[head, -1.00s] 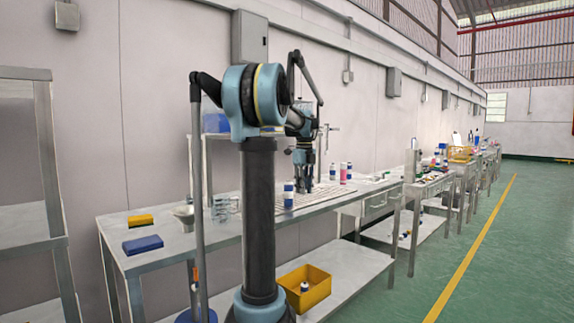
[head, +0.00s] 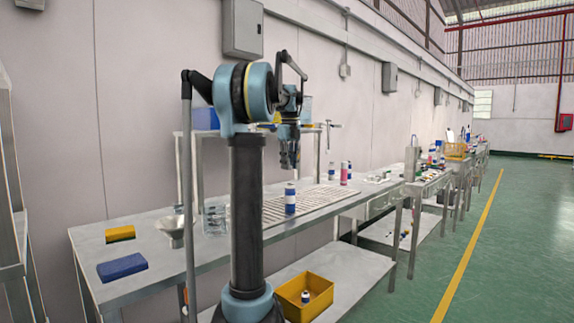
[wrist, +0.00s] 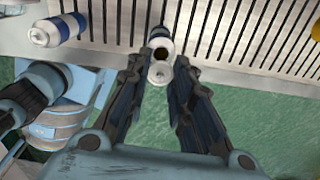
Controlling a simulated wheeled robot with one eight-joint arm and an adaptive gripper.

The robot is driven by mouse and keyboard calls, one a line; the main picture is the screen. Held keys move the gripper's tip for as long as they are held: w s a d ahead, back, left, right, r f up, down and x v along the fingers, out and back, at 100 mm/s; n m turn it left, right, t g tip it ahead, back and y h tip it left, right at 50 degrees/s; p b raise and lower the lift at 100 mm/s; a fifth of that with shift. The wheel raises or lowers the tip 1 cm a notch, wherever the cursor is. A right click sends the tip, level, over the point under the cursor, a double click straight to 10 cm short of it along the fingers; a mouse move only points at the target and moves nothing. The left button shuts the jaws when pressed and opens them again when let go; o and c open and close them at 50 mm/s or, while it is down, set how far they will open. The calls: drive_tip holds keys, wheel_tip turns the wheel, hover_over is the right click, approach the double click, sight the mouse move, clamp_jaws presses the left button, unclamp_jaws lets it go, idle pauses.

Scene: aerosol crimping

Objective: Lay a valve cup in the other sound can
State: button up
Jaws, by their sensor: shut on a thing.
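My gripper (head: 289,160) is above the bench; the wrist view shows its two dark fingers (wrist: 160,75) closed on a small silver valve cup (wrist: 159,73). Just beyond the cup in that view stands a can (wrist: 160,45) with a dark open mouth. The cup appears apart from the can; the height between them cannot be told. Another blue-and-white can (wrist: 55,30) with a silver top is to the left. In the head view a blue-and-white can (head: 290,198) stands on the slotted grate (head: 268,212), below my gripper. The cup is too small to see there.
A funnel-like cup (head: 173,230), clear jars (head: 214,218), a yellow box (head: 120,233) and a blue box (head: 122,267) are on the near bench. A yellow bin (head: 320,285) holding a can is on the lower shelf.

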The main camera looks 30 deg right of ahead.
drive_tip(key=shift+s+d+f, duration=0.1)
drive_tip(key=shift+f, duration=1.3)
drive_tip(key=shift+d+f, duration=0.1)
drive_tip(key=shift+f, duration=1.3)
drive_tip(key=o, duration=0.7)
drive_tip(key=shift+o, duration=0.2)
drive_tip(key=o, duration=0.6)
drive_tip(key=shift+c, duration=0.2)
drive_tip(key=shift+r, duration=0.1)
drive_tip(key=shift+r, duration=3.45)
